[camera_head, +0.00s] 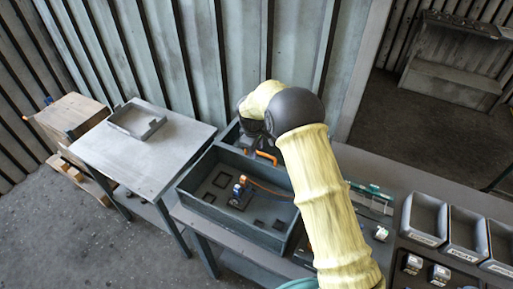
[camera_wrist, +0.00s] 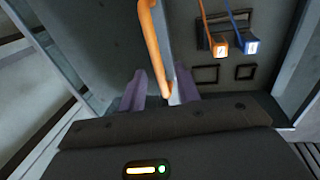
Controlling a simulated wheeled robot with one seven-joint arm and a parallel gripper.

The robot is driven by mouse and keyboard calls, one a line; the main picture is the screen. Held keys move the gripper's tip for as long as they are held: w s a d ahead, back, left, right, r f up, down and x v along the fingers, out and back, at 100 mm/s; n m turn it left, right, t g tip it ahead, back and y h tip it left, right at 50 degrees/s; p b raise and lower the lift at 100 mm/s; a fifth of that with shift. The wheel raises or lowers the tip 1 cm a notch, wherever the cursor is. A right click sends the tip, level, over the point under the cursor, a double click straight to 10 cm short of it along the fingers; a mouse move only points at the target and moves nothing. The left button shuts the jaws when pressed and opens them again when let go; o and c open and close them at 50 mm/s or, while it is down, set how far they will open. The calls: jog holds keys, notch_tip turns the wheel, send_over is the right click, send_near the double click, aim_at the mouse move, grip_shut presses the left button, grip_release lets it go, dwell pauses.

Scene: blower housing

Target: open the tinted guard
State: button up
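The dark grey blower housing (camera_head: 205,208) is an open-topped box on the bench; its inside also shows in the wrist view (camera_wrist: 105,35). An orange bar handle (camera_head: 266,156) is at the housing's back side, close to my gripper. It crosses the top middle of the wrist view (camera_wrist: 153,40). I cannot clearly make out the tinted guard's panel or its edges. My gripper (camera_wrist: 161,78) has its two purple fingers apart, one on each side of the handle's lower end. Gaps show beside the handle, and I cannot tell whether either finger touches it. My arm hides part of the housing in the head view.
Orange and blue wired plugs (camera_wrist: 220,48) sit inside the housing among square sockets. A side table (camera_head: 150,165) with a grey tray (camera_head: 137,119) stands left. Grey bins (camera_head: 426,217) and small parts lie right on the bench. A corrugated wall is close behind.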

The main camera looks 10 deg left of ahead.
jog(key=shift+r, duration=0.1)
jog(key=s+r+b, duration=0.1)
jog(key=r+b, duration=0.1)
jog(key=r, duration=0.6)
jog(key=s+a+r+b, duration=0.1)
jog(key=s+r+b, duration=0.1)
jog(key=r, duration=0.7)
jog(key=shift+b, duration=0.35)
jog(key=shift+s+f, duration=0.1)
